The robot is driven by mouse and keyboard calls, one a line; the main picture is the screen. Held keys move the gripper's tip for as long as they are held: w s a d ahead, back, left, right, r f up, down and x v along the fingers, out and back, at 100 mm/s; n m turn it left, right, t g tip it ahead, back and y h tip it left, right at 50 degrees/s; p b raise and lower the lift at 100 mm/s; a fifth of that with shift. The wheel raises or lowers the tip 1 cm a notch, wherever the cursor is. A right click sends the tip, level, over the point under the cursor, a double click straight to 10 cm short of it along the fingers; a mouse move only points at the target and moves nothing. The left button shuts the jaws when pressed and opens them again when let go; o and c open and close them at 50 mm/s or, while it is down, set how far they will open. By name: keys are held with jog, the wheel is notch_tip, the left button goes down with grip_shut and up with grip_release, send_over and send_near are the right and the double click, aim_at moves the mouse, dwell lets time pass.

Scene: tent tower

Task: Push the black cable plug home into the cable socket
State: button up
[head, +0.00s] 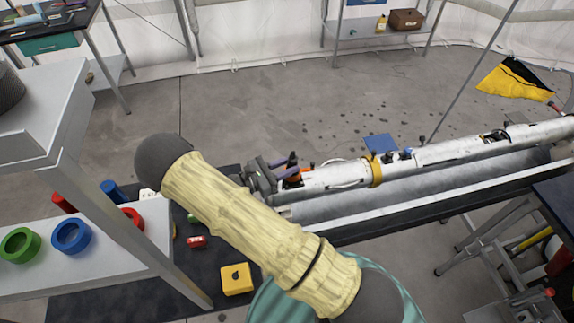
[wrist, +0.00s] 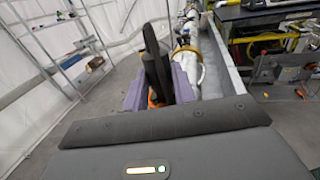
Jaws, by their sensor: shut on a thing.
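My gripper (head: 280,166) is at the near end of a long white tube (head: 450,152), over its trough. In the wrist view its purple-grey fingers (wrist: 160,92) are shut on the black cable plug (wrist: 153,62), which stands up between them. The plug also shows as a small dark piece in the head view (head: 292,158). An orange part (head: 292,176), perhaps the cable socket, lies just below the fingertips; a bit of orange shows between the fingers in the wrist view. Whether the plug touches or sits in the socket cannot be told.
A yellow ring (head: 374,170) circles the tube, with small black and blue fittings beyond it. A white table (head: 95,270) with green and blue rings is at left. A yellow box (head: 236,279) lies on the dark surface below my arm. Open floor lies behind the tube.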

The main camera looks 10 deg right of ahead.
jog(key=shift+f+b, duration=0.35)
jog(key=shift+f, duration=0.2)
jog(key=o, duration=1.1)
notch_tip(320, 180, up, 10)
jog(key=b, duration=0.3)
dwell(0.4)
